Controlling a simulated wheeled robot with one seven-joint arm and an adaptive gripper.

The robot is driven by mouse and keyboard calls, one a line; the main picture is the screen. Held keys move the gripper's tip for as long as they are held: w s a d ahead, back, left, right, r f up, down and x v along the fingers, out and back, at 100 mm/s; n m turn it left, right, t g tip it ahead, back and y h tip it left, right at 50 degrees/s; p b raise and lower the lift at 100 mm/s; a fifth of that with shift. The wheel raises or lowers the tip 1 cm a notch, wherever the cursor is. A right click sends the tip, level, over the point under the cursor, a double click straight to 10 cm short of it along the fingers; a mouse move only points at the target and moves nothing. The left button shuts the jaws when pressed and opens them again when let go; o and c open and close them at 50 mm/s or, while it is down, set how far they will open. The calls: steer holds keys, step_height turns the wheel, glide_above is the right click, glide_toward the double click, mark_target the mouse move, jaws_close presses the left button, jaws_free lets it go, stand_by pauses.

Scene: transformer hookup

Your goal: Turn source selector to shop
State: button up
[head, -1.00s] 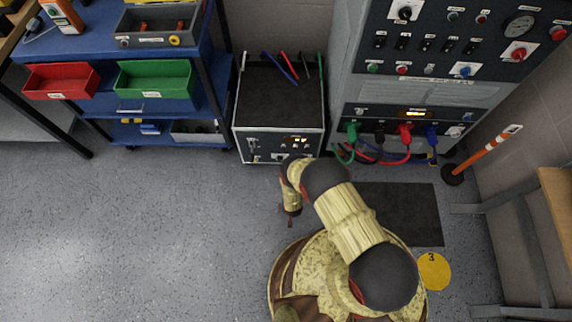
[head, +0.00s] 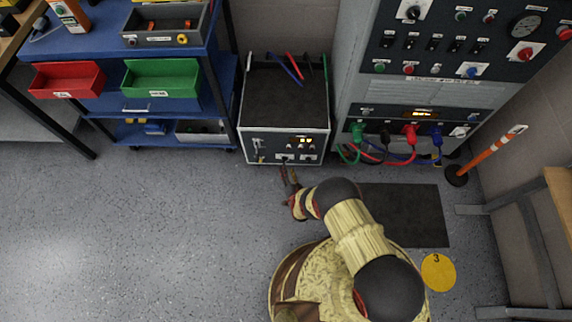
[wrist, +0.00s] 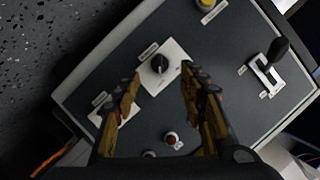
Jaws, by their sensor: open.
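The black rotary knob (wrist: 160,64) on a square white plate, apparently the source selector, shows in the wrist view on a dark panel. Its label and the printing on its plate are too small to read. My gripper (wrist: 162,90) is open, with one finger on each side just below the knob in the picture. Nothing is between the fingers, and I see no clear contact with the knob. In the head view my gripper (head: 289,174) is in front of the lower front panel of the low transformer box (head: 270,145).
The wrist view also shows a black-handled lever (wrist: 270,62), a yellow button (wrist: 207,4) and a small reddish knob (wrist: 171,138). A tall control cabinet (head: 425,90) with plugged cables stands right of the box. A blue cart (head: 222,75) stands left. Floor at left is clear.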

mark_target(285, 160)
steer(key=b+x, duration=0.2)
steer(key=x, duration=0.4)
steer(key=shift+c, duration=1.1)
steer(key=c, duration=0.7)
jaws_close()
